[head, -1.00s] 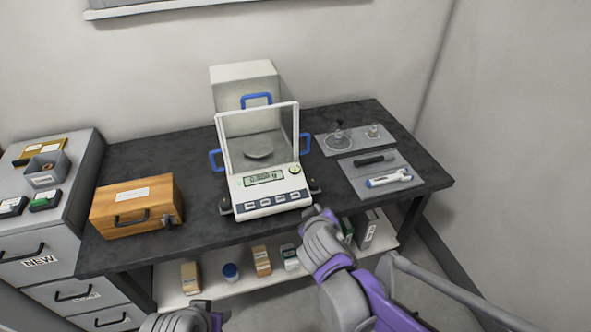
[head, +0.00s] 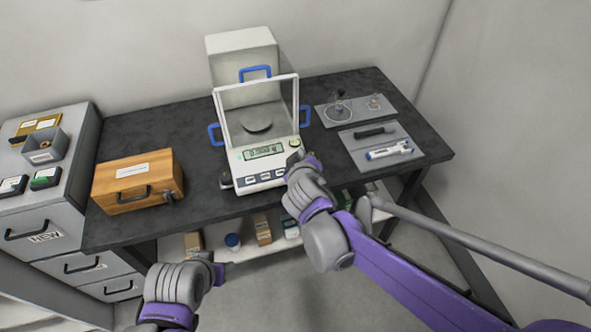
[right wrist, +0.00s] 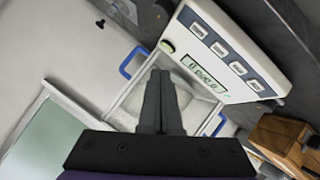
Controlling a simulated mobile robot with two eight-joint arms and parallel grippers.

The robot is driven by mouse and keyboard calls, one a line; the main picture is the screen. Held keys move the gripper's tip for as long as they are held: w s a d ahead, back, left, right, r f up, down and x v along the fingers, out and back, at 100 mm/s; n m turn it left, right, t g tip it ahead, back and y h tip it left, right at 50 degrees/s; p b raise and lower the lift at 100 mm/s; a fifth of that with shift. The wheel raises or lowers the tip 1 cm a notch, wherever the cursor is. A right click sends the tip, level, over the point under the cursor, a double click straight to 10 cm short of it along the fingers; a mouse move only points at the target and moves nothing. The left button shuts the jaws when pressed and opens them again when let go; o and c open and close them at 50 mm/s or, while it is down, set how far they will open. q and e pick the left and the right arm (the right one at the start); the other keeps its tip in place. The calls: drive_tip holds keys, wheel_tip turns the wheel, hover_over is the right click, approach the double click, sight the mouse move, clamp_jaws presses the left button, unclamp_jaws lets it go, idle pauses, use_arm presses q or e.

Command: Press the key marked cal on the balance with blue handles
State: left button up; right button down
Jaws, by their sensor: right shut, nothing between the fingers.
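The balance with blue handles (head: 258,150) stands at the middle of the dark table, with a lit display (head: 263,152) and a row of keys (head: 264,177) on its front panel. My right gripper (head: 295,148) is shut and empty at the right of this panel, hiding its right end. Whether it touches the panel I cannot tell. In the right wrist view the shut fingers (right wrist: 160,75) show against the balance's glass-walled part, beside the panel with its keys (right wrist: 217,50). The key labels are too small to read. My left gripper (head: 219,269) is low in front of the table; its jaws are unclear.
A wooden case (head: 137,185) stands left of the balance. On the right, grey mats (head: 347,142) hold glassware and small tools. A drawer cabinet (head: 75,207) stands at the far left. Boxes sit on the shelf (head: 172,246) below the table.

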use_arm(q)
drive_tip(key=shift+s+f+b, duration=0.3)
drive_tip(key=shift+f+b, duration=0.4)
drive_tip(key=shift+f, duration=0.25)
drive_tip(key=shift+s+f+b, duration=0.25)
drive_tip(key=shift+f+b, duration=0.4)
drive_tip(key=shift+f, duration=0.3)
drive_tip(key=shift+s+f+b, duration=0.3)
drive_tip(key=shift+f+b, duration=0.4)
drive_tip(key=shift+f, duration=0.25)
use_arm(e)
drive_tip(key=shift+w+a+f, duration=0.1)
drive_tip(key=shift+w+f, duration=0.2)
drive_tip(key=shift+f, duration=0.85)
drive_tip(key=shift+w+a+f, duration=0.1)
drive_tip(key=shift+w+f, duration=0.2)
drive_tip(key=shift+f, duration=0.8)
drive_tip(key=shift+w+a+f, duration=0.1)
drive_tip(key=shift+w+f, duration=0.2)
drive_tip(key=shift+f, duration=0.85)
use_arm(q)
drive_tip(key=shift+f, duration=0.3)
use_arm(e)
drive_tip(key=shift+w+f, duration=0.15)
drive_tip(key=shift+f, duration=0.25)
